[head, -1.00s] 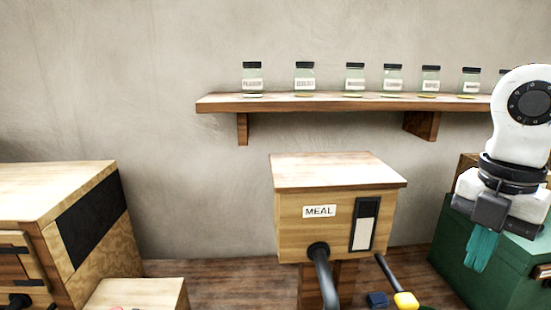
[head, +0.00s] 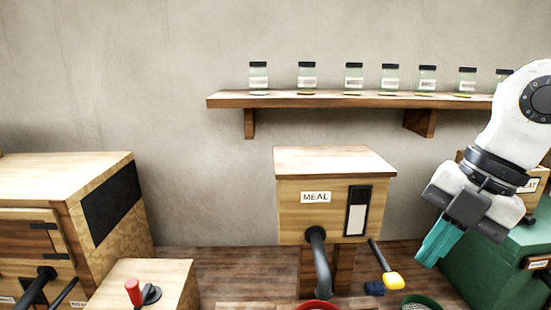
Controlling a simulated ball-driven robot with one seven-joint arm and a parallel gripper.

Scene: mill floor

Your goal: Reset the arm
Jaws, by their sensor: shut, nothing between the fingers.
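My gripper (head: 432,252) is at the right of the head view, on the end of my white arm. Its teal fingers point down and to the left, and they are shut with nothing between them. It hangs in the air in front of a green cabinet (head: 480,262), apart from the wooden MEAL box (head: 295,222) to its left.
A shelf (head: 330,101) with several jars runs along the wall. A yellow-ended tool (head: 392,280) and a dark blue block (head: 374,288) lie below my gripper. A wooden cabinet (head: 75,185) and a box with a red-knobbed lever (head: 133,292) stand at left.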

